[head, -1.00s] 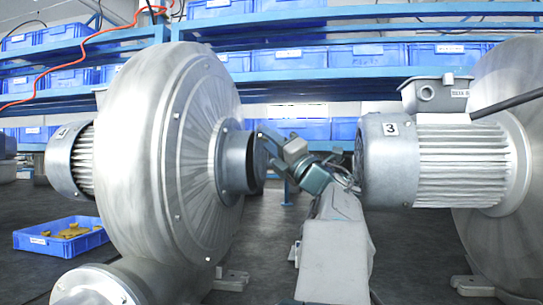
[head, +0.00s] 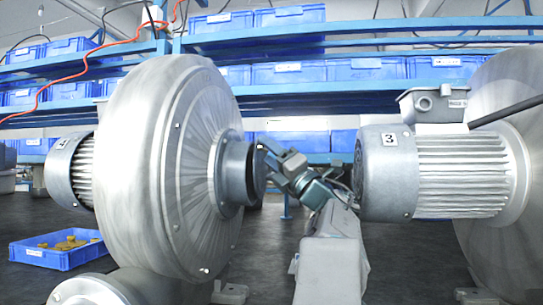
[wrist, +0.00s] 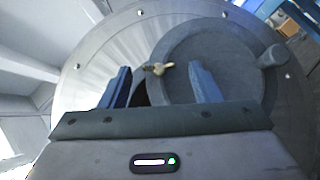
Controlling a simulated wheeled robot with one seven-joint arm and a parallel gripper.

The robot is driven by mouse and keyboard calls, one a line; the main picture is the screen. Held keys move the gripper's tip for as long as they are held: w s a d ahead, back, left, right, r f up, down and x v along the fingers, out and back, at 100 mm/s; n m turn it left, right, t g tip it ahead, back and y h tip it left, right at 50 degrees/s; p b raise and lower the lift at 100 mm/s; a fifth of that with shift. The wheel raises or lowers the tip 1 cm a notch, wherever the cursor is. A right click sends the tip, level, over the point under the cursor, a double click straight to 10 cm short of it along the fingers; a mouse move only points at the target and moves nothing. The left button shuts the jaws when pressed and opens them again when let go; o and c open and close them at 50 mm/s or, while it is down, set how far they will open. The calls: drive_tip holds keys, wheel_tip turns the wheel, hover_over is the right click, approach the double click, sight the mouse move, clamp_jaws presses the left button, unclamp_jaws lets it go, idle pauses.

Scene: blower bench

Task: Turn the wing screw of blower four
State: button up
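A small brass-coloured wing screw (wrist: 158,69) shows in the wrist view, in front of the grey round inlet cover (wrist: 215,60) of a blower. My gripper (wrist: 158,85) is open, its two blue-grey fingers apart on either side of the screw's line. The screw appears beyond the fingertips, with no finger seen touching it. In the head view my gripper (head: 264,160) is close to the dark inlet ring (head: 236,172) of the left blower (head: 160,165). The screw is hidden there. The left motor's number plate (head: 62,143) is too small to read.
A blower motor marked 3 (head: 440,175) stands close to the right of my arm. A blue crate with yellowish parts (head: 62,258) lies on the floor at left. Blue shelving (head: 300,88) with boxes runs behind. A rounded knob (wrist: 273,56) sticks out at the cover's right edge.

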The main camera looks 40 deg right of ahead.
drive_tip(key=shift+r, duration=0.1)
drive_tip(key=m+g+h+p, duration=0.1)
drive_tip(key=m+p, duration=0.2)
drive_tip(key=p, duration=0.2)
drive_tip(key=r+m+g+h+p, duration=0.1)
drive_tip(key=m+g+h+p, duration=0.1)
drive_tip(key=p, duration=0.4)
drive_tip(key=r+m+g+h+p, duration=0.1)
drive_tip(key=m+g+h+p, duration=0.1)
drive_tip(key=m+p, duration=0.2)
drive_tip(key=shift+s+a+m+p, duration=0.3)
drive_tip(key=shift+a+p, duration=0.05)
drive_tip(key=shift+p, duration=0.65)
